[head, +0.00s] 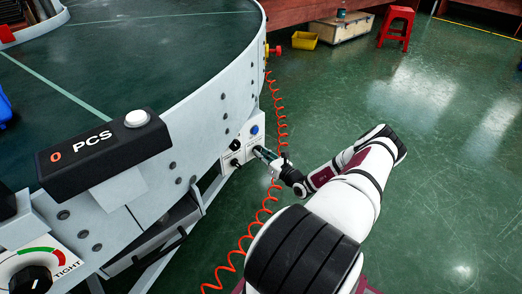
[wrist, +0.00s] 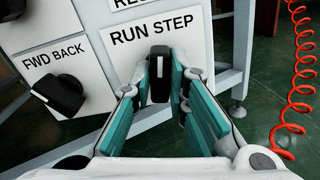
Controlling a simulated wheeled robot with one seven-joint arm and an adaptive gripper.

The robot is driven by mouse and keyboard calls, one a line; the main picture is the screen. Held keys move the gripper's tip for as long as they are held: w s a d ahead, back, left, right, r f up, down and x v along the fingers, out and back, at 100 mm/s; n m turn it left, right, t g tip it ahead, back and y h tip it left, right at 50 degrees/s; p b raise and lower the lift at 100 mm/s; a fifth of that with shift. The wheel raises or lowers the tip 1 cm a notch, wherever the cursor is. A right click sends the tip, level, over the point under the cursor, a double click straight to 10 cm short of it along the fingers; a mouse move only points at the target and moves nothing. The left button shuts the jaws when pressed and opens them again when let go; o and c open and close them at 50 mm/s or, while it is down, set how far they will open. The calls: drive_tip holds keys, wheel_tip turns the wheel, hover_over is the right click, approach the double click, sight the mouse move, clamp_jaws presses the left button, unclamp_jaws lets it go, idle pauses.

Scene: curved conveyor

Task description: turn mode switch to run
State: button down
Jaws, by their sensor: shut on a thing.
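The mode switch is a black knob (wrist: 159,75) with a white mark, below the words RUN STEP on a white plate (wrist: 122,62) in the wrist view. Its mark points nearly straight up in the picture, toward the start of STEP; the exact setting is hard to tell. My gripper (wrist: 160,92) has its teal-padded fingers on both sides of the knob and is shut on it. In the head view my gripper (head: 261,154) reaches the white control panel on the conveyor's side, and its fingers hide the switch there.
A black FWD BACK knob (wrist: 62,95) sits close left of my fingers. A blue button (head: 254,129) is above them. A coiled orange hose (head: 270,196) hangs beside the panel. The black PCS counter box (head: 103,153) stands on the conveyor edge. Green floor at right is open.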

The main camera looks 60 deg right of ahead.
drive_tip(key=shift+n+p, duration=2.55)
drive_tip(key=shift+n, duration=1.75)
drive_tip(key=c, duration=1.6)
unclamp_jaws()
drive_tip(key=shift+o, duration=0.2)
drive_tip(key=shift+s, duration=0.1)
drive_tip(key=v, duration=1.2)
drive_tip(key=shift+f, duration=0.1)
